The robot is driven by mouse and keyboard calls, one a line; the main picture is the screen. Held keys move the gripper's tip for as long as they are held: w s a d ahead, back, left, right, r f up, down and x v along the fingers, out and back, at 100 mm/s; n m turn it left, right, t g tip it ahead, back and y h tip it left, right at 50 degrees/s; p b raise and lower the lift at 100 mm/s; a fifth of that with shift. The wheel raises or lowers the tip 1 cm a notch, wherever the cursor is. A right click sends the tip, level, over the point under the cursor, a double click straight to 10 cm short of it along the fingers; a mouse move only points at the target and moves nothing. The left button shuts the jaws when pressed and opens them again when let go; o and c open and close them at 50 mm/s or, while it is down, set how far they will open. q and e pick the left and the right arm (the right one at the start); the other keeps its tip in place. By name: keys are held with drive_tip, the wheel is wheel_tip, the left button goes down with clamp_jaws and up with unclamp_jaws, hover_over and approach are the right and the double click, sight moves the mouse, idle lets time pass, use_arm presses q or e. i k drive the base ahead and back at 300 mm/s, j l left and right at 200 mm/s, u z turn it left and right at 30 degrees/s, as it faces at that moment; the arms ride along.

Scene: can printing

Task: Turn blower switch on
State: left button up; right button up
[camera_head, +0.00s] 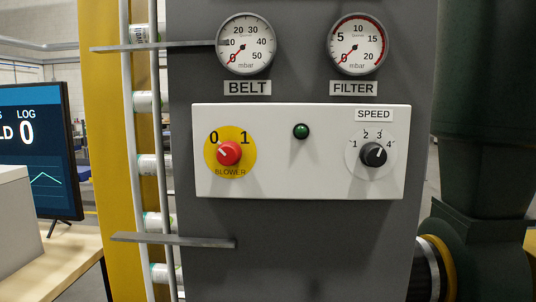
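The blower switch (229,153) is a red knob on a yellow disc (246,165) marked 0, 1 and BLOWER. It sits on the left of a white control panel (270,185). Its pale mark points up and left, toward the 0. A small dark green lamp (301,131) is at the panel's upper middle and looks unlit. A black speed knob (373,154) on the right points up and right, toward the 3 to 4 side. Neither of my grippers shows in the head view.
The belt gauge (246,44) and filter gauge (357,44) both read near 0. Flat grey bars (150,46) (170,240) jut across the can column at left. A monitor (35,140) stands further left, a dark green pipe (490,180) at right. The space before the panel looks clear.

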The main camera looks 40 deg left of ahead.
sight(229, 152)
drive_tip(key=u, duration=1.1)
